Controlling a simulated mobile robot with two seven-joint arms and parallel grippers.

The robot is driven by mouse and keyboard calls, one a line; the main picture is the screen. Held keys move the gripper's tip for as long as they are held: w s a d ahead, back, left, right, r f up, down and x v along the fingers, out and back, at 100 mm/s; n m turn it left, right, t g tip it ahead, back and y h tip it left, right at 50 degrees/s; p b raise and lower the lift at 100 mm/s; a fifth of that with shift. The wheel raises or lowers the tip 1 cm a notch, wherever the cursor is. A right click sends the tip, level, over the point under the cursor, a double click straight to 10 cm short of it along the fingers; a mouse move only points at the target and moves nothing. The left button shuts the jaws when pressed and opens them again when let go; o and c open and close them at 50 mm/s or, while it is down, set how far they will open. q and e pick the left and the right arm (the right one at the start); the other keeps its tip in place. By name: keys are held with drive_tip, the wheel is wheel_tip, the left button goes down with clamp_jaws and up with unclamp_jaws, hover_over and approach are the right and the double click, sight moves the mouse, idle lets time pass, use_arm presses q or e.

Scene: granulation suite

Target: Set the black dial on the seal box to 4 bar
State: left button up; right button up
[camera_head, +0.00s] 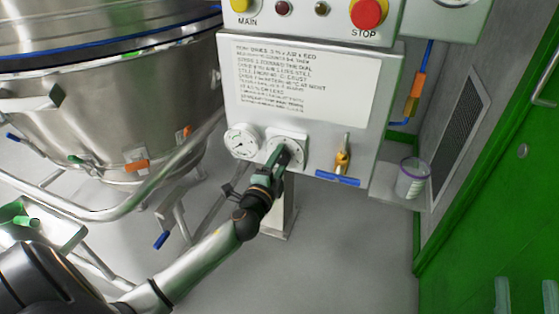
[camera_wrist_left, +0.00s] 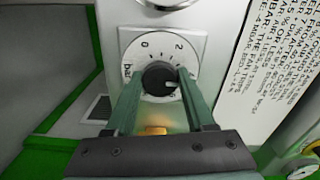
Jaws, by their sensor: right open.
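The black dial (camera_wrist_left: 157,77) sits on a round white scale plate (camera_wrist_left: 150,49) marked "bar", 0 and 2. Its white pointer mark faces right, past the 2; the scale there is hidden behind a finger. My left gripper (camera_wrist_left: 160,80) has one green finger on each side of the dial, seemingly touching it. The seal box (camera_head: 310,80) is a pale panel in the head view, where my left gripper (camera_head: 284,158) largely covers the dial. My right gripper (camera_head: 525,295) shows only its two fingertips at the lower right, apart and empty.
A pressure gauge (camera_head: 241,141) is just left of the dial. A brass valve with a blue handle (camera_head: 337,178) is to the right. A red STOP button (camera_head: 368,13) is above. A steel vessel (camera_head: 110,90) with rails fills the left. A lidded tub (camera_head: 411,178) stands at right.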

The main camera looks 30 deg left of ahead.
use_arm(q)
drive_tip(key=o, duration=0.5)
drive_tip(key=shift+c, duration=0.2)
drive_tip(key=shift+s+d, duration=0.15)
drive_tip(key=shift+s, duration=0.3)
drive_tip(key=v, duration=1.1)
drive_tip(key=shift+s, duration=0.3)
use_arm(e)
drive_tip(key=shift+s+r, duration=0.15)
drive_tip(key=shift+r, duration=0.2)
drive_tip(key=shift+f+y, duration=0.1)
drive_tip(key=shift+y, duration=0.2)
use_arm(q)
drive_tip(key=shift+d, duration=0.1)
